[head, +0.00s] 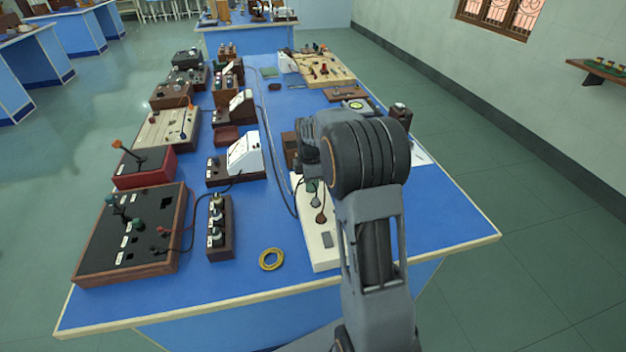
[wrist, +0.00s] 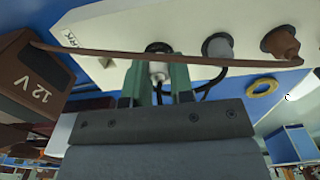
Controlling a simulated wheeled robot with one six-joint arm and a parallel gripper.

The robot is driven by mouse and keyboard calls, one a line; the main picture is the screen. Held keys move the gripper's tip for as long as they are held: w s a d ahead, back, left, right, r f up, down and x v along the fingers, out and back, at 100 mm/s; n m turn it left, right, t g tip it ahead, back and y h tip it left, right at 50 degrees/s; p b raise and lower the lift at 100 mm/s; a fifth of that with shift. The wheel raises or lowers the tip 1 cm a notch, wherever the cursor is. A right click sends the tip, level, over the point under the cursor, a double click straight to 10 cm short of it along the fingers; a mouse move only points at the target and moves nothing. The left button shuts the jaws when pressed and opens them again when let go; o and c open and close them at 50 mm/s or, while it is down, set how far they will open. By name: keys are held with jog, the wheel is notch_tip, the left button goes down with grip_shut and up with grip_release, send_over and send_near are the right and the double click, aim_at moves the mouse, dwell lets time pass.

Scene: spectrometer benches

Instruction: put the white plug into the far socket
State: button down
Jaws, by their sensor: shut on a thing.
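The white plug (wrist: 158,70) is between the green fingers of my gripper (wrist: 159,84), which is shut on it. A black cable curves away from beside the fingers. The plug's tip points at a dark round socket (wrist: 158,47) on the white panel (wrist: 115,20); they overlap in the wrist view, and I cannot tell whether the tip is inside. In the head view the white panel (head: 324,252) lies on the blue bench, and my arm hides the plug and most of the gripper there. A second socket is not clearly visible.
A grey knob (wrist: 217,47) and a brown knob (wrist: 281,43) stand beside the socket on the panel. A brown strip crosses in front of it. A brown 12 V box (wrist: 30,80) is close at left. A yellow ring (head: 271,259) lies on the bench.

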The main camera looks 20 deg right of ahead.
jog(key=shift+f, duration=0.3)
jog(key=c, duration=0.9)
grip_release()
notch_tip(320, 180, up, 14)
jog(key=shift+p, duration=0.45)
jog(key=shift+f, duration=0.1)
